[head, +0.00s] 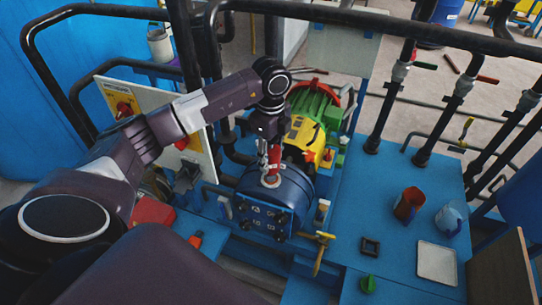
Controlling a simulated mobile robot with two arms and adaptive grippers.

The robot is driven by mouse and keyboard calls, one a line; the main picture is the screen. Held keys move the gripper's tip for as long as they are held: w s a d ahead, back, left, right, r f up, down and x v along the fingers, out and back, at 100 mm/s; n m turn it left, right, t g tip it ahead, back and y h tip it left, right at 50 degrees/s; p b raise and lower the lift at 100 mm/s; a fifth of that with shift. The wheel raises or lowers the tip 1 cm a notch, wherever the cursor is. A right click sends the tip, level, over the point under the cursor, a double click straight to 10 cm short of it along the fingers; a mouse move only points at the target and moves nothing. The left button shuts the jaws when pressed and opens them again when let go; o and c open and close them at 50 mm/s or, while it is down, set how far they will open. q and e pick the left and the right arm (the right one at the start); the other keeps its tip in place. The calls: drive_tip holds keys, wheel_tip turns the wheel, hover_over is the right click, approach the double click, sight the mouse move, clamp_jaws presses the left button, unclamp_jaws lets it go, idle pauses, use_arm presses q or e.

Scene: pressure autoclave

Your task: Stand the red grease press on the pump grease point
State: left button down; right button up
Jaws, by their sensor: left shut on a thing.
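The red grease press (274,158) is upright, held over the top of the blue pump (292,190). My left gripper (268,142) comes down from above and is shut on the press. A pale ring (270,181) shows on top of the pump at the foot of the press; it may be the grease point. I cannot tell whether the press touches it or hangs just above. My right gripper is not in view.
A yellow and green motor (308,125) stands just behind the pump. A yellow-handled valve (320,250) is at its front right. The blue bench on the right holds a red-brown mug (407,204), a blue-grey jug (448,219) and a white tray (437,263). Black rails cross above.

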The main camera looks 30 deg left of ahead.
use_arm(q)
drive_tip(key=c, duration=1.2)
unclamp_jaws()
drive_tip(key=shift+o, duration=0.2)
wheel_tip(320, 180, up, 12)
drive_tip(key=shift+r, duration=0.1)
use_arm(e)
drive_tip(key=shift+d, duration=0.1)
